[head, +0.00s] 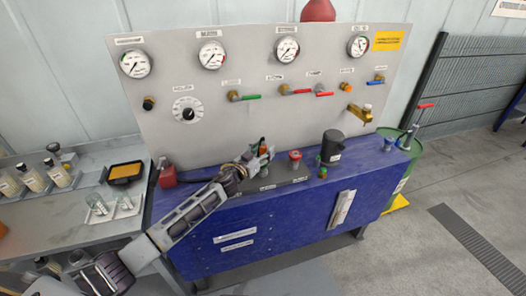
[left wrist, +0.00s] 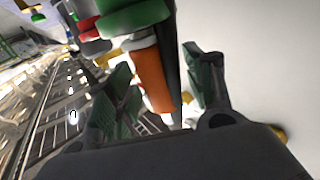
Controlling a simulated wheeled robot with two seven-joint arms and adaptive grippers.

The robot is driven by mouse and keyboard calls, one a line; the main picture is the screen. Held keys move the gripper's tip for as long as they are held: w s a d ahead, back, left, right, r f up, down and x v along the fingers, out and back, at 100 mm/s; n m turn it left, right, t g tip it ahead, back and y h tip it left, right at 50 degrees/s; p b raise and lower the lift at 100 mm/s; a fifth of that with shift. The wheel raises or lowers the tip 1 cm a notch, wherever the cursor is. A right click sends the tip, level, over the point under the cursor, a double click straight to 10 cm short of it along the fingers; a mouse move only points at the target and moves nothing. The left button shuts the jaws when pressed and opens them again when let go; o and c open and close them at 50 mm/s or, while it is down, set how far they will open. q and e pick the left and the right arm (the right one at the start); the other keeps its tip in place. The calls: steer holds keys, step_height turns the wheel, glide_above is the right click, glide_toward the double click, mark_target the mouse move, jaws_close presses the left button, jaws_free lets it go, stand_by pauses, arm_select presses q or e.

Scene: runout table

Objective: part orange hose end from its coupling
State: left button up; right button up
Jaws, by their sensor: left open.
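My left gripper (head: 262,156) is at the top of the blue bench, close to the panel. It is open, and its fingers and the fittings overlap there in the head view. In the left wrist view the orange hose end (left wrist: 152,80) shows between the two spread fingers of my left gripper (left wrist: 160,92). A pale ring and a green collar (left wrist: 135,18) sit at one end of the orange part. I cannot tell whether either finger touches it. In the head view the hose end is mostly hidden by the gripper. My right gripper is not in view.
A red-topped fitting (head: 295,155), a green fitting (head: 323,172) and a dark jug (head: 332,143) stand on the blue bench (head: 290,215) to the right. The grey panel (head: 215,110) with gauges and valve handles rises behind. A side table (head: 75,205) with bottles stands left.

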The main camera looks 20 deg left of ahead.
mark_target(263, 140)
arm_select(q)
steer(key=c, duration=1.2)
steer(key=o, duration=0.6)
steer(key=shift+c, duration=0.2)
jaws_close()
steer(key=shift+r, duration=0.15)
steer(key=shift+r+p, duration=1.15)
steer(key=shift+p, duration=0.1)
steer(key=shift+r+p, duration=1.75)
steer(key=shift+p, duration=0.05)
